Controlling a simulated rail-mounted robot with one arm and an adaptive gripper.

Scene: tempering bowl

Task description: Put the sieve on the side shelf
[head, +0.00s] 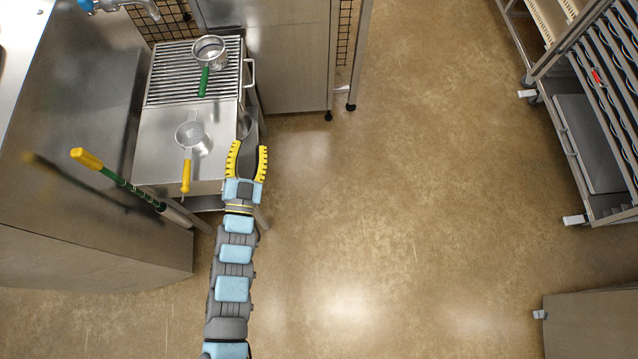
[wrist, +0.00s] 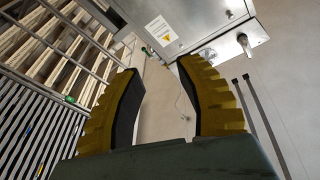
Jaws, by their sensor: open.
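A sieve with a round mesh bowl and a yellow handle (head: 186,176) lies on a flat steel surface (head: 155,130) at the left in the head view, its handle toward the front edge. A second round metal utensil with a green handle (head: 203,82) rests on the ribbed steel rack (head: 165,75) behind it. My gripper (head: 249,148) is open and empty, right of the yellow-handled sieve and apart from it. Its yellow fingers also show in the wrist view (wrist: 160,70), with nothing between them. Neither utensil shows in the wrist view. I cannot tell which surface is the side shelf.
A green pole with a yellow grip (head: 88,159) leans by the steel cabinet at the left. A wheeled rack (head: 590,140) stands at the far right, and a steel box (head: 590,325) at the lower right. The brown floor (head: 400,180) between is clear.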

